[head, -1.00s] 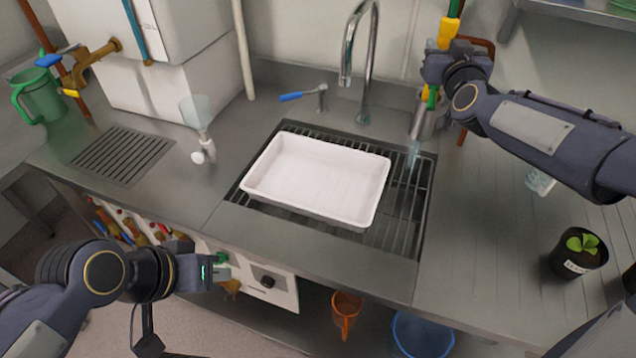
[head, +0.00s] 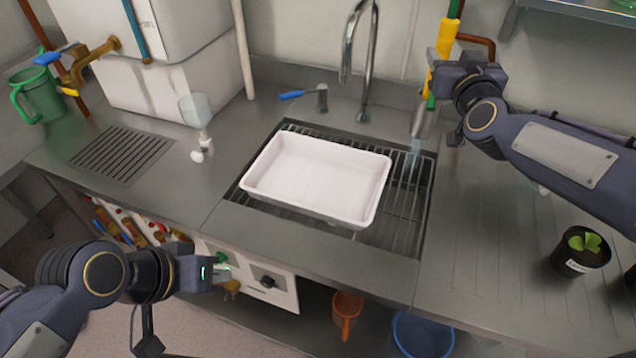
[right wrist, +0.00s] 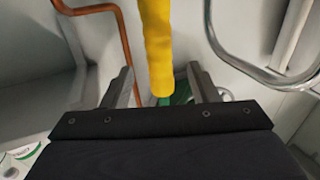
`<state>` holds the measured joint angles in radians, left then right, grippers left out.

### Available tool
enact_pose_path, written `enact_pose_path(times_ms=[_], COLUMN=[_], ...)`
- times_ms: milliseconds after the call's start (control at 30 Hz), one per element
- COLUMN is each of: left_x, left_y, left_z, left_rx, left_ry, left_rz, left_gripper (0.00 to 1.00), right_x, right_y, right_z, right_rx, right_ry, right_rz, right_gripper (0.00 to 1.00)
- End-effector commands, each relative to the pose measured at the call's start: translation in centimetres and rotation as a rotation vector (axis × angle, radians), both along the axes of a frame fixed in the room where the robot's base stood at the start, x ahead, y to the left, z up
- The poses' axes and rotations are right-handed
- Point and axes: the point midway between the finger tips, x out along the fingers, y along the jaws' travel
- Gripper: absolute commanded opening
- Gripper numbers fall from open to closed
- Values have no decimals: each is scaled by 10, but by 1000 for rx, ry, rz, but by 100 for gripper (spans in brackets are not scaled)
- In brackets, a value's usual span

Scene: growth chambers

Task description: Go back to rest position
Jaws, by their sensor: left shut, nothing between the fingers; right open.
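My left gripper (head: 218,273) is shut and empty, low in front of the counter's front edge at the left. My right gripper (head: 440,72) is open, close beside the yellow sleeve of a hanging hose (head: 446,42) at the back wall. In the right wrist view the yellow sleeve (right wrist: 156,45) hangs down between the spread fingers of the right gripper (right wrist: 163,88); I cannot tell whether it touches either one. Water (head: 414,155) shows below the hose's metal nozzle (head: 425,122).
A white tray (head: 318,216) rests on the sink grate (head: 408,215). A chrome faucet (head: 375,50) stands behind it. A potted seedling (head: 581,250) stands on the right counter, below my right arm. A copper pipe (right wrist: 128,45) runs along the wall.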

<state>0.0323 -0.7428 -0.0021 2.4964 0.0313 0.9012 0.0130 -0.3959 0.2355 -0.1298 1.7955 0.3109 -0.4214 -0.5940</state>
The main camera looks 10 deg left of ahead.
Motion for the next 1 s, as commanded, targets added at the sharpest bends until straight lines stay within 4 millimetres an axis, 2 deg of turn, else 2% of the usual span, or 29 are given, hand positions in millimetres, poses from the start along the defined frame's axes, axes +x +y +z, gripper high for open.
enact_pose_path(times_ms=[133, 400, 467, 533, 567, 667, 700, 900, 1000], left_x=[0, 0, 0, 0, 0, 0, 0, 0, 0], left_y=[0, 0, 0, 0, 0, 0, 0, 0, 0], left_z=[-1, -1, -1, -1, -1, 0, 0, 0, 0], left_rx=[0, 0, 0, 0, 0, 0, 0, 0, 0], left_ry=[0, 0, 0, 0, 0, 0, 0, 0, 0], left_rz=[0, 0, 0, 0, 0, 0, 0, 0, 0], left_gripper=[0, 0, 0, 0, 0, 0, 0, 0, 0], right_x=[-18, -28, -37, -58, -71, -130, -156, -279, -324], right_y=[-3, -7, -14, -25, -30, -47, -51, -63, -65], right_z=[0, -2, -5, -16, -22, -55, -71, -146, -174], right_rx=[1, 6, 21, 54, 70, 134, 157, 242, 268], right_ry=[0, 14, 46, 119, 162, 350, 434, 810, 949], right_rz=[0, 5, 19, 50, 66, 119, 133, 119, 83], right_gripper=[54, 54, 54, 54, 54, 54, 54, 54, 54])
